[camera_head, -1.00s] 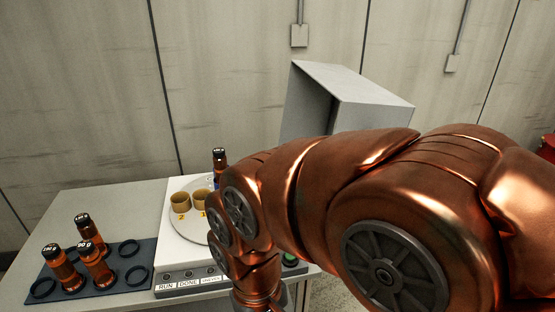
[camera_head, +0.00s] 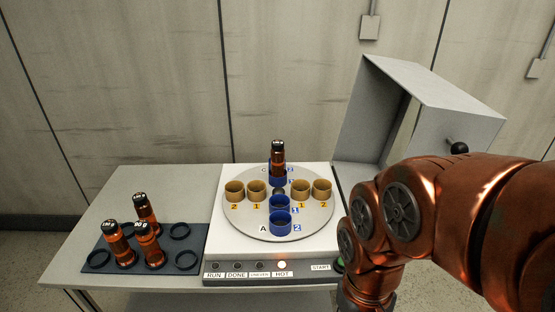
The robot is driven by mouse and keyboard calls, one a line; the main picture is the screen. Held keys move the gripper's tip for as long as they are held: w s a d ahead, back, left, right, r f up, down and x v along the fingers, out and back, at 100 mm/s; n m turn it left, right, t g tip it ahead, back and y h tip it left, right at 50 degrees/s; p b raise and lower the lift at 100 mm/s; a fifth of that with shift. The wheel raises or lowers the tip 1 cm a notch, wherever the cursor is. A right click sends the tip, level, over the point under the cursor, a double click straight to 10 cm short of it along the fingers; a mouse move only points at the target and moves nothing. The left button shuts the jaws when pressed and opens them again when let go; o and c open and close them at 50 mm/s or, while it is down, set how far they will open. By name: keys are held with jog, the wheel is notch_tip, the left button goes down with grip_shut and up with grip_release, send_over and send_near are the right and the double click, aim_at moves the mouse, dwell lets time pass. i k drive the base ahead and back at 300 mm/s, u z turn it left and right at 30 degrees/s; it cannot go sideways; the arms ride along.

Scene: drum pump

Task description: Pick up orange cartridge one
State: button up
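Three orange cartridges with black caps stand upright in a dark tray (camera_head: 185,259) at the left: a back one (camera_head: 146,213), a left one (camera_head: 118,245) and a right one (camera_head: 149,246). Their cap labels are too small to read surely, so I cannot tell which is number one. A further orange cartridge (camera_head: 278,161) stands in a blue cup at the back of the round plate (camera_head: 255,222). My copper arm comes in from the right and runs down past the bottom edge. My gripper is out of view.
The white machine (camera_head: 220,241) carries the plate with tan cups (camera_head: 234,191) and blue cups (camera_head: 280,223), both kinds numbered. Its HOT light glows. Its grey lid (camera_head: 420,95) stands open behind my arm. Empty rings show in the tray. The table's left part (camera_head: 105,190) is bare.

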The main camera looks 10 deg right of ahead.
aim_at(278, 151)
jog(key=k, duration=0.5)
jog(key=u, duration=1.8)
jog(key=i, duration=1.5)
jog(key=z, duration=2)
